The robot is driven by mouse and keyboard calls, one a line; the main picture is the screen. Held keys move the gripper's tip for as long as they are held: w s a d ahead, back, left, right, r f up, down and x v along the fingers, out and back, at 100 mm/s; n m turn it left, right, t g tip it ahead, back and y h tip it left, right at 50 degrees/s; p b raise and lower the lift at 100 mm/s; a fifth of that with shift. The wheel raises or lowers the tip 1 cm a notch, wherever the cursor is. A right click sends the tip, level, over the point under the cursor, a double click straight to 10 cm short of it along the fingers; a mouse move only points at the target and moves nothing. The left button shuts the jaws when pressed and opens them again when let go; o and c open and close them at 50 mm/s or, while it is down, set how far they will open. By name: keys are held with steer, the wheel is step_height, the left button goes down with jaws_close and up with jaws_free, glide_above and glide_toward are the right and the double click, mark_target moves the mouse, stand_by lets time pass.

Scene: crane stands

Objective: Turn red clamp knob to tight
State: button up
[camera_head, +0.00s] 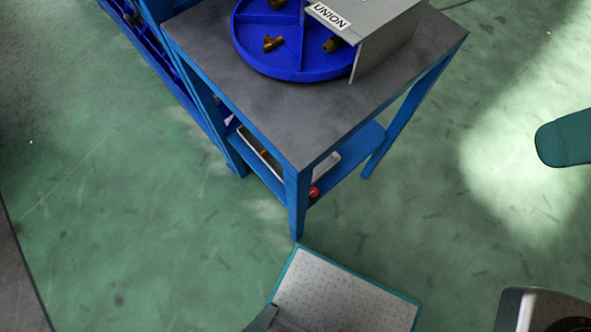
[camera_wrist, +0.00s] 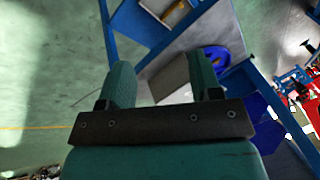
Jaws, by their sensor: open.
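I cannot make out a clamp knob for certain in either view. A small round red thing (camera_head: 314,191) shows at the lower shelf of the blue-legged table in the head view, partly hidden by the table leg; I cannot tell whether it is the knob. Red parts (camera_wrist: 302,98) also show at the right edge of the wrist view, too small and cut off to identify. My gripper (camera_wrist: 162,82) is open and empty in the wrist view, its two teal fingers wide apart, touching nothing visible. A teal piece, perhaps part of it, shows at the head view's right edge.
The grey-topped table (camera_head: 280,125) bears a round blue divided tray (camera_head: 262,62) with brass fittings and a grey panel labelled UNION (camera_head: 385,45). A white bin (camera_head: 262,153) sits on its lower shelf. Green floor (camera_head: 130,220) is clear to the left and right.

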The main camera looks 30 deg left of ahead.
steer(key=w+d+f+m+t+h+b, duration=0.1)
steer(key=w+d+f+b, duration=0.25)
steer(key=f+b, duration=1.55)
steer(key=w+d+f+m+h+b, duration=0.1)
steer(key=w+d+f+m+b, duration=0.3)
steer(key=f+b, duration=1.5)
steer(key=w+d+f+n+t+h+b, duration=0.15)
steer(key=w+f+b, duration=0.35)
steer(key=f+b, duration=1.35)
steer(key=w+a+f+n, duration=0.2)
steer(key=a+f+n, duration=0.15)
steer(key=f, duration=0.25)
step_height(320, 180, up, 12)
steer(key=n+g, duration=0.3)
steer(key=n, duration=1.7)
glide_above(314, 191)
steer(key=shift+f+t+h, duration=0.15)
steer(key=shift+t+h, duration=0.1)
steer(key=shift+h, duration=0.1)
steer(key=shift+s+f+b, duration=0.1)
steer(key=shift+f+b, duration=0.15)
steer(key=shift+b, duration=0.05)
step_height(314, 191, down, 7)
steer(key=b, duration=0.5)
steer(key=shift+r, duration=0.1)
steer(key=shift+c, duration=0.2)
steer(key=shift+r, duration=0.1)
steer(key=c, duration=0.9)
